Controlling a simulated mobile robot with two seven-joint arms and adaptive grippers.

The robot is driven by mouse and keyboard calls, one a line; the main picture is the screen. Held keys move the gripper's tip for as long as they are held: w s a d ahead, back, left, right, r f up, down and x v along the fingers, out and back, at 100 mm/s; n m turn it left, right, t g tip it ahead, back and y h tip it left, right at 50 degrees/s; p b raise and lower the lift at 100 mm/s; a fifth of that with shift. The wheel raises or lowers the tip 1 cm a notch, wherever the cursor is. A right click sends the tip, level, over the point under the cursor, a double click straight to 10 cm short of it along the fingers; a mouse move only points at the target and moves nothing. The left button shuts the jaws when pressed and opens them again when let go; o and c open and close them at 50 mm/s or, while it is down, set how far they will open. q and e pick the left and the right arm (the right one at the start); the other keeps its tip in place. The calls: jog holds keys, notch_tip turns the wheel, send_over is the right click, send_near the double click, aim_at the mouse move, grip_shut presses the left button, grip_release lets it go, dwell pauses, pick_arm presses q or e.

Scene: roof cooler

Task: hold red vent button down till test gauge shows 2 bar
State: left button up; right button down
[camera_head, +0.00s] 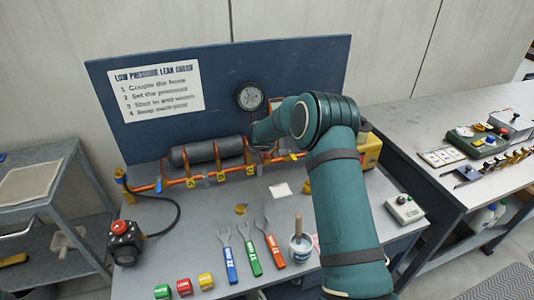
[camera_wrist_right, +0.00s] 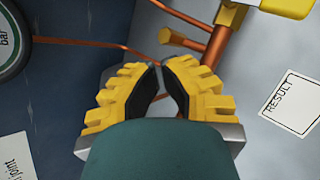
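The round test gauge (camera_head: 249,97) is on the blue back panel, its needle too small to read. Part of its rim and "bar" marking shows in the right wrist view (camera_wrist_right: 10,40). My right arm reaches to the pipework below the gauge and hides its own gripper in the head view. In the wrist view my right gripper (camera_wrist_right: 160,66) has its yellow fingertips together, with nothing visible held between them. A copper stub and yellow fitting (camera_wrist_right: 213,42) lie just beyond the tips. I see no vent button there; the fingers may hide it. A red knob (camera_head: 116,228) tops a black box at the left. My left gripper is out of view.
A grey cylinder (camera_head: 207,152) and orange pipes run along the panel's foot. Several wrenches, coloured blocks and a brush pot (camera_head: 301,247) lie in front. A grey box with a black knob (camera_head: 404,208) is right of my arm.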

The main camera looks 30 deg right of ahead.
aim_at(266, 154)
jog(key=shift+r, duration=0.1)
jog(key=shift+r+p, duration=1.95)
jog(key=shift+r, duration=0.6)
jog(key=shift+f, duration=0.1)
dwell(1.3)
jog(key=r+n+y, duration=0.1)
jog(key=n, duration=0.7)
jog(key=r+n+t+y+p, duration=0.1)
jog(key=n+y, duration=0.1)
jog(key=n, duration=0.6)
jog(key=r+n+t+y+p, duration=0.1)
jog(key=r+n+y, duration=0.1)
jog(key=n, duration=0.7)
jog(key=shift+s+d, duration=0.1)
jog(key=shift+d, duration=0.2)
